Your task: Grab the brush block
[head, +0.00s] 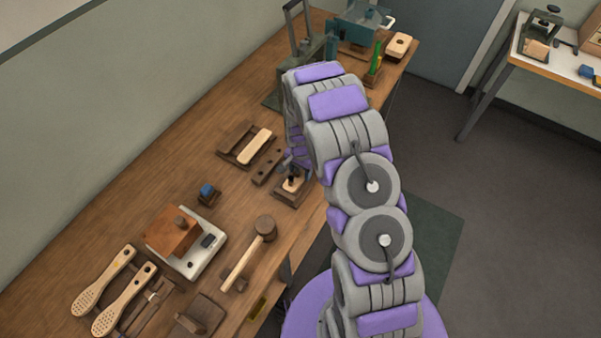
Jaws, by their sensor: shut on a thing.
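My gripper (293,166) points down near the front edge of the wooden bench, partly hidden by my own arm. It is shut on a small pale wooden piece, which I take for the brush block (292,184). The block shows just below the fingers, at a dark wooden holder (283,198). I cannot tell whether the block still touches the holder. Another pale oblong block (255,146) lies in a dark tray (233,153) to the left.
A dark strip with holes (268,166) lies close left of the holder. A mallet (262,229), a white scale with an orange-brown box (172,236) and paddle-shaped brush bodies (105,279) occupy the near bench. A green press (305,45) stands at the far end.

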